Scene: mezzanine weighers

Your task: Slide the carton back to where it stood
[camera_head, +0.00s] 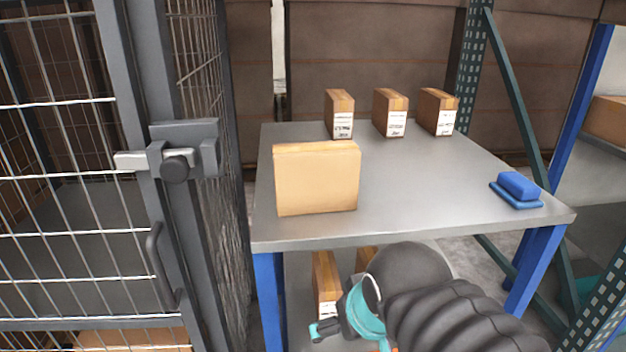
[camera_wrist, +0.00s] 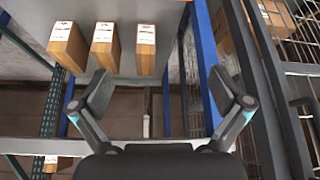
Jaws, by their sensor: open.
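A plain tan carton (camera_head: 317,182) stands upright on the grey tabletop (camera_head: 420,185), toward its front left. It is larger in view than the labelled cartons behind it. My gripper (camera_head: 325,328) is below and in front of the table's front edge in the head view, apart from the tan carton and partly hidden by my arm. In the wrist view my gripper (camera_wrist: 157,92) has its fingers spread with nothing between them. The tan carton cannot be made out in the wrist view.
Labelled cartons stand along the table's back: left (camera_head: 340,114), middle (camera_head: 390,112), right (camera_head: 438,111). A blue block on a pad (camera_head: 517,190) lies at the right. More cartons (camera_head: 325,285) are below the tabletop. A mesh cage (camera_head: 60,170) stands left. The tabletop's middle is clear.

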